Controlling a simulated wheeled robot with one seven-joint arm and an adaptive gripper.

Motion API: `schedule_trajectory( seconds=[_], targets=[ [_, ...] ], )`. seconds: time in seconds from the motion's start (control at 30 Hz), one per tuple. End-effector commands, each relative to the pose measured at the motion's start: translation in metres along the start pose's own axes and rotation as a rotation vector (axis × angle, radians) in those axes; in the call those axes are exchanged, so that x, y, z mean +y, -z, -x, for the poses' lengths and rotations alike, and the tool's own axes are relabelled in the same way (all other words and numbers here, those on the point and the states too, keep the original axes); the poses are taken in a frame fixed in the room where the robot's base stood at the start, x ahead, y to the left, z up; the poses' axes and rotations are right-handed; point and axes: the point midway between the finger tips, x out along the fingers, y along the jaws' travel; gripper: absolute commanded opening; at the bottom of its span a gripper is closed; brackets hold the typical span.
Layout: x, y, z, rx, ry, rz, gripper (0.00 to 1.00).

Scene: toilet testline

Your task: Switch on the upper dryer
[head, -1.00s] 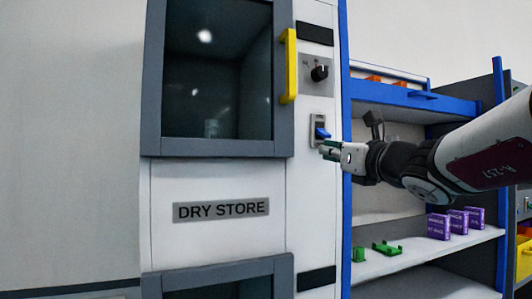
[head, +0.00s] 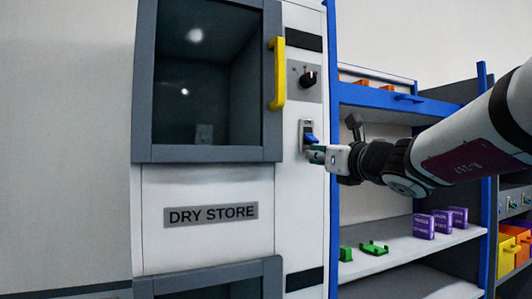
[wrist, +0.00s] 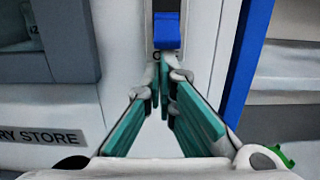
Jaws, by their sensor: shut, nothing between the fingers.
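The upper dryer (head: 146,80) is the top part of a grey and white cabinet labelled DRY STORE, with a dark window and a yellow handle (head: 277,75). Its blue rocker switch (head: 310,139) sits on a small plate right of the door, below a black knob (head: 308,79). In the wrist view the blue rocker (wrist: 167,32) stands out at the plate's lower part, just above the fingertips. My gripper (head: 312,155) is shut and empty, its green-padded fingertips just below the switch. I cannot tell whether they touch it. The fingertips also show in the wrist view (wrist: 162,75).
A blue-framed shelf (head: 333,190) stands right of the cabinet, behind my arm. It holds purple boxes (head: 442,221) and green clips (head: 374,248). Orange and yellow bins (head: 506,256) are at the far right. A lower door (head: 205,275) is below the label.

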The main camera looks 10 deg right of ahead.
Motion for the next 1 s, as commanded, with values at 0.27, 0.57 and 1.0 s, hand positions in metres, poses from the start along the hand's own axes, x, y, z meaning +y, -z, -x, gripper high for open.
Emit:
schedule_trajectory(
  seconds=[0.27,0.57,1.0],
  targets=[
    [0.001,-0.004,0.003,0.035,-0.001,0.000,0.00],
    [0.000,-0.006,0.005,0.064,0.000,-0.001,0.00],
    [0.000,-0.020,0.013,0.061,0.000,0.001,0.00]
  ],
)
